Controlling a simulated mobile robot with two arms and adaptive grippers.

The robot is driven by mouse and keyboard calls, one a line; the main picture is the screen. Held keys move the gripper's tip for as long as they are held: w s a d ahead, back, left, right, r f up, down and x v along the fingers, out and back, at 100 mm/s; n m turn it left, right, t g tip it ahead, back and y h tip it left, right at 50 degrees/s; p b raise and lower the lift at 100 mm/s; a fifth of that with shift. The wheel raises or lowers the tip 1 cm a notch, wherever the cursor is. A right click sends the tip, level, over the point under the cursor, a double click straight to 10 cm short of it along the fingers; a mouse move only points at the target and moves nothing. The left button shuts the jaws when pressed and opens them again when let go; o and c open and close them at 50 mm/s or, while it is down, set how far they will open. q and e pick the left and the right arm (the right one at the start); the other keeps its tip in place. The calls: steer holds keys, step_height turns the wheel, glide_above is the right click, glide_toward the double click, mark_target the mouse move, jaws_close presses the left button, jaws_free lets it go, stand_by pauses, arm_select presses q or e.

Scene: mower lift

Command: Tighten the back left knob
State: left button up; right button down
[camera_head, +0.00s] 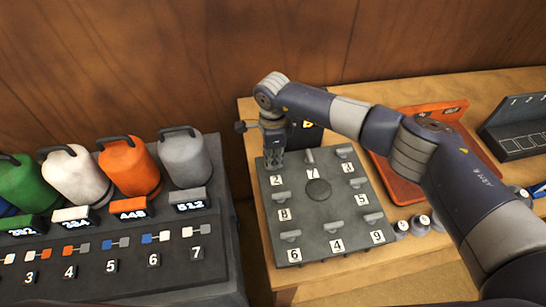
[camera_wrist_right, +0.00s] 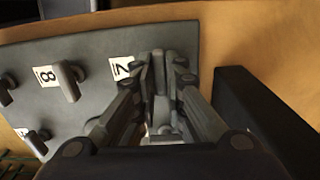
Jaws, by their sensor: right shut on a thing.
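The grey panel (camera_head: 345,242) lies on the wooden table and carries several grey wing knobs with number labels. The back left knob, by the label 2 (camera_head: 276,180), is mostly hidden by my right gripper (camera_head: 274,160), which reaches down onto that corner. In the right wrist view the right gripper (camera_wrist_right: 160,88) has its fingers close together beside a white label (camera_wrist_right: 121,68). It is shut on the back left knob, which is largely hidden between the fingers. My left gripper is not in view.
Neighbouring knobs stand close, at label 8 (camera_head: 284,199) and label 7 (camera_head: 310,157). An orange tray (camera_head: 405,190) lies right of the panel. Several colored canisters (camera_head: 130,167) stand on a dark rack at left. A wooden wall is behind.

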steer(key=shift+w+f+m+b, duration=0.1)
steer(key=shift+m+b, duration=0.6)
steer(key=shift+b, duration=0.15)
steer(key=m+b, duration=0.8)
steer(key=shift+m, duration=0.4)
steer(key=m+b, duration=0.3)
steer(key=m, duration=0.1)
steer(key=shift+r+m+b, duration=0.15)
steer(key=shift+m+b, duration=0.45)
steer(key=shift+m, duration=0.25)
steer(key=shift+r+m+b, duration=0.15)
steer(key=shift+m+b, duration=0.4)
steer(key=shift+m, duration=0.3)
steer(key=shift+w+r, duration=0.1)
steer(key=c, duration=1.7)
jaws_free()
steer(key=shift+o, duration=0.2)
